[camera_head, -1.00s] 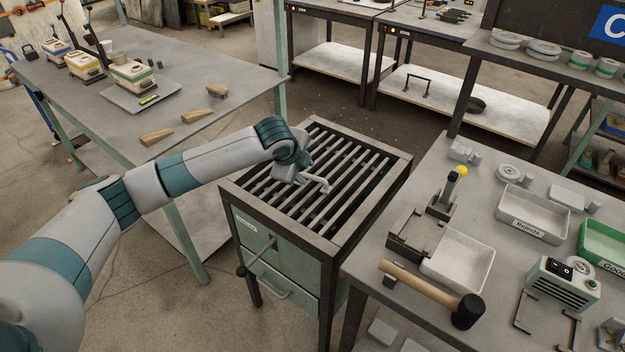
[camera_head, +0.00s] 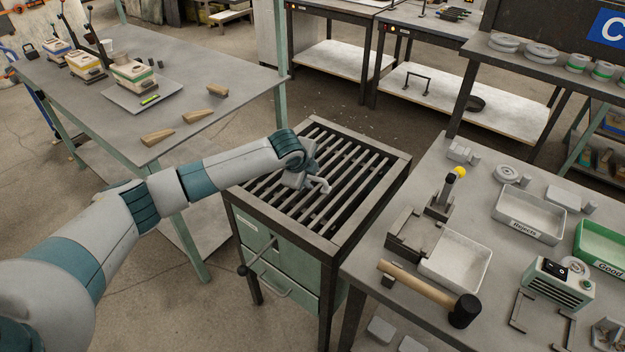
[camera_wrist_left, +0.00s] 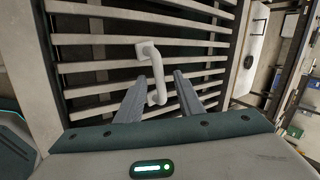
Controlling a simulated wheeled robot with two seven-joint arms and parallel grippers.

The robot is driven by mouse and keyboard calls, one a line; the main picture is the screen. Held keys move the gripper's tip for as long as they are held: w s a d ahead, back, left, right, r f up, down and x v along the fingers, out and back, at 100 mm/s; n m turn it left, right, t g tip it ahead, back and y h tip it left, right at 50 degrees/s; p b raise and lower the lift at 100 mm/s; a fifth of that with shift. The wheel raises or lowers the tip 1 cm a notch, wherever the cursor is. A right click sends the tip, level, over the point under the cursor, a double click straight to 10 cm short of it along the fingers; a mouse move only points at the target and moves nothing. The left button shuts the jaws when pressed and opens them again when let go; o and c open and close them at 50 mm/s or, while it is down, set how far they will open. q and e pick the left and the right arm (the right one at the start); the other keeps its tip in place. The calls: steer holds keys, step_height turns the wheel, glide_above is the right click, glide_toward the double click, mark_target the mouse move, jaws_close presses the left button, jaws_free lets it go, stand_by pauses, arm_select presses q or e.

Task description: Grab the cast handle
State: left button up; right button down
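The cast handle (camera_wrist_left: 157,75) is a pale grey, bent bar with a foot at each end, lying on the slatted grate (camera_wrist_left: 95,91). In the head view its pale end (camera_head: 323,186) shows just right of my left gripper (camera_head: 303,182), which partly hides it. In the left wrist view my left gripper (camera_wrist_left: 158,85) is open, its two fingers apart. The lower end of the handle shows between the fingertips and the rest extends beyond them. I cannot tell whether a finger touches it. My right gripper is in neither view.
The grate tops a green cabinet (camera_head: 283,267) with a dark frame. On the right, a grey bench holds a mallet (camera_head: 430,292), a white tray (camera_head: 456,262) and a Rejects tray (camera_head: 531,216). On the left, a table (camera_head: 205,75) holds wooden wedges (camera_head: 199,116).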

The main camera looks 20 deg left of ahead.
arm_select(q)
steer(key=shift+f, duration=0.15)
steer(key=c, duration=0.8)
jaws_close()
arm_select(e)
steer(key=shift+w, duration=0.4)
arm_select(q)
steer(key=shift+w, duration=0.1)
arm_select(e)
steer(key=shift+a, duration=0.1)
